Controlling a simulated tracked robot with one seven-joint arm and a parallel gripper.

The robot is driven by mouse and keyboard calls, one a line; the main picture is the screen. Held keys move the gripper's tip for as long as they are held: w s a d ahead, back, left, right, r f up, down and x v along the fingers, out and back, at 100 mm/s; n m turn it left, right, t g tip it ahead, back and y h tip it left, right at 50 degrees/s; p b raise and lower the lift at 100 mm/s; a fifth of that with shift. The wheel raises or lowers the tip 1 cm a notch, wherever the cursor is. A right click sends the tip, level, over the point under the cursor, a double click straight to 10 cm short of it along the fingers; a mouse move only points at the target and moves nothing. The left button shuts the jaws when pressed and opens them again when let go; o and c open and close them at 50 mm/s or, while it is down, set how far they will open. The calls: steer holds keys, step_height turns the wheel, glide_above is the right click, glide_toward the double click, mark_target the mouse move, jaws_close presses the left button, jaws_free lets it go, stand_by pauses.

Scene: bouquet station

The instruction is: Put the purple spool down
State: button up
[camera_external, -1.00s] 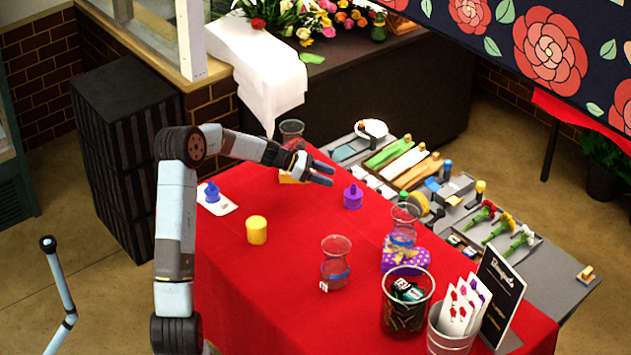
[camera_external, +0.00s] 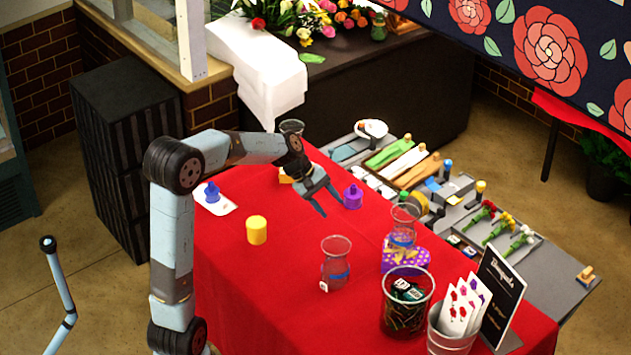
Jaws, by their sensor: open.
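The purple spool (camera_external: 353,196) stands upright on the red tablecloth (camera_external: 290,262), right of the table's middle. My gripper (camera_external: 328,200) is open, with its two fingers angled down and to the right. It is just left of the purple spool in the picture, and one finger comes close to it. I cannot tell whether that finger touches the spool. Nothing shows between the fingers.
A yellow spool (camera_external: 256,230) and a blue spool (camera_external: 212,192) on a white card stand to the left. Glass vases (camera_external: 335,262), a purple gift box (camera_external: 404,258) and a clear bucket (camera_external: 407,300) stand to the right. The front left cloth is clear.

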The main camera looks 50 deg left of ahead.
steer(key=s+d+r+m+y, duration=0.2)
steer(key=s+d+r+m, duration=0.15)
steer(key=s, duration=0.55)
steer(key=s+d+r+m+y, duration=0.25)
steer(key=s+m, duration=0.25)
steer(key=s, duration=0.5)
steer(key=s+a+f+m+t+y, duration=0.1)
steer(key=s+m, duration=0.5)
steer(key=s, duration=0.8)
steer(key=shift+s+f+m, duration=0.15)
steer(key=shift+f+m, duration=0.2)
steer(key=shift+f, duration=0.05)
steer(key=shift+a+y, duration=0.1)
steer(key=shift+y, duration=0.15)
